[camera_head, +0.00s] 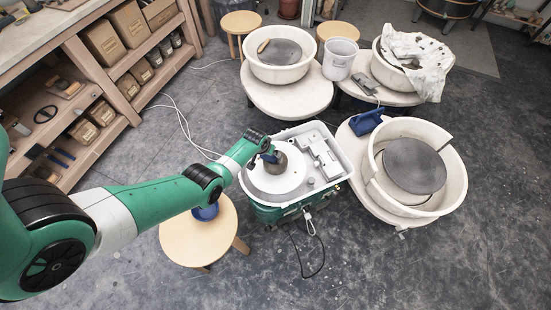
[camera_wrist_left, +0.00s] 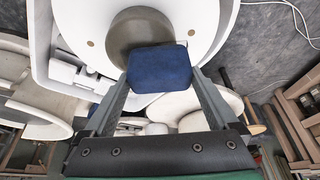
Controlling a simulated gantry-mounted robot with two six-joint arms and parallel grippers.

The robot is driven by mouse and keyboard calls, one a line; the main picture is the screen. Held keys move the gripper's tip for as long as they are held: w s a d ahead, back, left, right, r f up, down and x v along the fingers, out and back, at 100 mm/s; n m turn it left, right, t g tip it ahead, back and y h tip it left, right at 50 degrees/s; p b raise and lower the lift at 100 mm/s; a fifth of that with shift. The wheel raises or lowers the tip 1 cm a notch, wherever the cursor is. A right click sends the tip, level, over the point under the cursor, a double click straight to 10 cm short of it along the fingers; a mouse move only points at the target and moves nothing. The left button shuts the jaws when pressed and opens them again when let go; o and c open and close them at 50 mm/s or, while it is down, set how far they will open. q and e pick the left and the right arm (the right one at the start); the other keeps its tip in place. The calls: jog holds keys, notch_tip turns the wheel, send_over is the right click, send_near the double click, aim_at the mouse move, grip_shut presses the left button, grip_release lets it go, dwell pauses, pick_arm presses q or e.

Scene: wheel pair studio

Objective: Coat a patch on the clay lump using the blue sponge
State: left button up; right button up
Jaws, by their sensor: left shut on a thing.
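The clay lump (camera_head: 279,163) is a rounded grey-brown mass on the white wheel disc (camera_head: 270,182) of the green-and-white wheel. It also shows in the left wrist view (camera_wrist_left: 138,28), beyond the sponge. My left gripper (camera_wrist_left: 160,80) is shut on the blue sponge (camera_wrist_left: 159,70), which sits between its two fingertips. The sponge overlaps the near side of the lump in the left wrist view; I cannot tell if they touch. In the head view my left gripper (camera_head: 267,156) is at the lump and partly covers it. My right gripper is not in view.
A wooden stool (camera_head: 195,242) with a blue container (camera_head: 206,212) stands under my left arm. Grey blocks (camera_head: 322,156) lie on the wheel's tray, right of the disc. Other wheels (camera_head: 415,165) stand to the right and behind. A shelf (camera_head: 95,75) lines the left. The front floor is clear.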

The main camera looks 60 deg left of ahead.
pick_arm(q)
jog(key=shift+r+p, duration=0.85)
jog(key=shift+f, duration=0.1)
jog(key=w+d, duration=0.1)
jog(key=w+d+b, duration=0.1)
jog(key=w+d, duration=0.1)
jog(key=d, duration=0.1)
jog(key=shift+w+f, duration=0.25)
jog(key=shift+w, duration=0.1)
jog(key=shift+r, duration=0.1)
